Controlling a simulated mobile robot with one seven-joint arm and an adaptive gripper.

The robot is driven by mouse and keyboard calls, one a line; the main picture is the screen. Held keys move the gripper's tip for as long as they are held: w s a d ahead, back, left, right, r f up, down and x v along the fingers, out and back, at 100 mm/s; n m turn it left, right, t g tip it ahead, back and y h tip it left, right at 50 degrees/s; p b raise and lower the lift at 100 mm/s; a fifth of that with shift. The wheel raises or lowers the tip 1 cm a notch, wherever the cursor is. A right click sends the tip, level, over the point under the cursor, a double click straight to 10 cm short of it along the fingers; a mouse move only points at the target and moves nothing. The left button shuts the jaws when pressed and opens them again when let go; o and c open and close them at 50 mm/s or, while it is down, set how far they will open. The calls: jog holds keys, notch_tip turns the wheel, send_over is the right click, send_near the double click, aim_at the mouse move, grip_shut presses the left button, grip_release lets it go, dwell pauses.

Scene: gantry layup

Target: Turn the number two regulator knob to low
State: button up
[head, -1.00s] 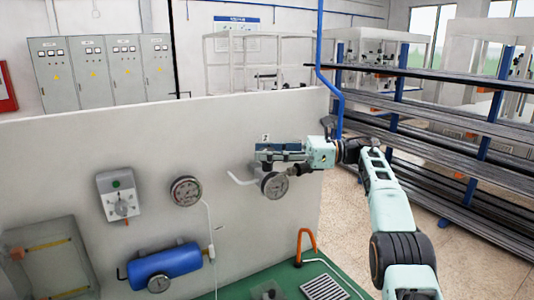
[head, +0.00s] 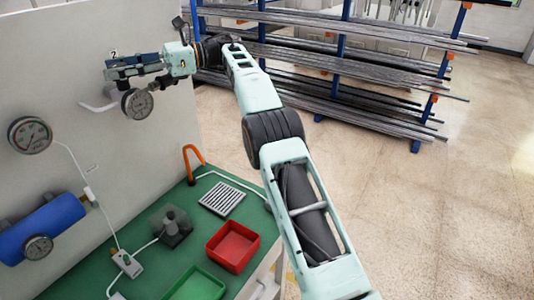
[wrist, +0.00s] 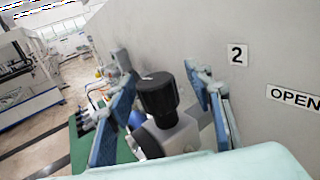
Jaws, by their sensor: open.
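The number two regulator shows in the wrist view, with a black knob (wrist: 158,92) on a grey body (wrist: 175,135). A plate marked 2 (wrist: 237,54) is on the wall to its right. My gripper (wrist: 160,72) is open, with one blue-padded finger on each side of the knob; I cannot tell whether either finger touches it. In the head view my gripper (head: 120,68) is at the panel (head: 60,100), just above the regulator's round gauge (head: 137,103).
An OPEN label (wrist: 295,97) is on the wall at the right. Another gauge (head: 30,135) and a blue tank (head: 42,226) are on the panel. A green bench top (head: 160,262) holds a red tray (head: 232,246), a green tray (head: 195,286) and an orange hook (head: 191,160).

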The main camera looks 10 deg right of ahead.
jog(key=shift+s+f+m+t+y+b, duration=0.15)
jog(key=shift+m+t+b, duration=0.4)
jog(key=shift+b, duration=1.5)
jog(key=shift+s+f+m+t+y+b, duration=0.1)
jog(key=shift+f+m+t+y+b, duration=0.45)
jog(key=shift+b, duration=1.45)
jog(key=t+b, duration=0.1)
jog(key=b, duration=0.2)
jog(key=m+t+b, duration=0.1)
jog(key=t+b, duration=0.1)
jog(key=b, duration=0.1)
jog(key=shift+r+h, duration=0.3)
jog(key=m+t+b, duration=0.1)
jog(key=t+b, duration=0.1)
jog(key=b, duration=0.1)
jog(key=shift+m, duration=0.3)
